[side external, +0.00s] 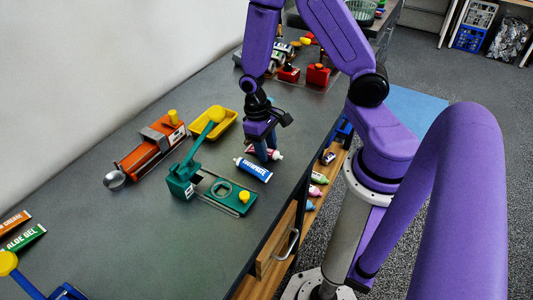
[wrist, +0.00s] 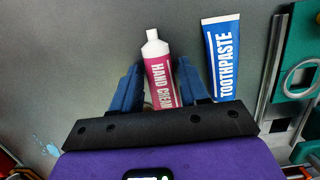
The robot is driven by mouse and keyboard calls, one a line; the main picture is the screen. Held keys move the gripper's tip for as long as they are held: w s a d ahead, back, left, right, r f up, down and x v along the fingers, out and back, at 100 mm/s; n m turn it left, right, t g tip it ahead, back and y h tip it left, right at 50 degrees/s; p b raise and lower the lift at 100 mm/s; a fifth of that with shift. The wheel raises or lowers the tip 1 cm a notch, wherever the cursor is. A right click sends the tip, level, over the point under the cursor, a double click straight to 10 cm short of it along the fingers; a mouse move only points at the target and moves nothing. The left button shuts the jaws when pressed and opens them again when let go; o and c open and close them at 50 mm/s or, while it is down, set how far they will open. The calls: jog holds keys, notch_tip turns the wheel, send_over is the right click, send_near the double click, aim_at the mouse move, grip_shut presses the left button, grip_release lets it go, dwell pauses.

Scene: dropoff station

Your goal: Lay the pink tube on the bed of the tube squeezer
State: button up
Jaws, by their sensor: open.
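The pink tube (wrist: 162,80), lettered hand cream with a white cap, lies on the grey counter in the wrist view. It also shows partly in the side view (side external: 279,155). My gripper (side external: 262,152) is low over it, fingers pointing down. In the wrist view my gripper (wrist: 157,88) is open, one blue finger on each side of the tube; contact is unclear. A green device (side external: 228,191) with a yellow-ended lever and a flat plate with a ring stands to the left. I cannot tell for sure whether it is the tube squeezer.
A blue toothpaste tube (side external: 253,170) lies close beside my gripper. A yellow tray (side external: 213,124) and an orange device (side external: 148,152) stand farther left. Red devices (side external: 318,76) are at the back. A green aloe gel tube (side external: 24,240) lies at lower left. Open counter lies between them.

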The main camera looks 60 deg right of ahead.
jog(key=c, duration=0.5)
jog(key=shift+r, duration=2.55)
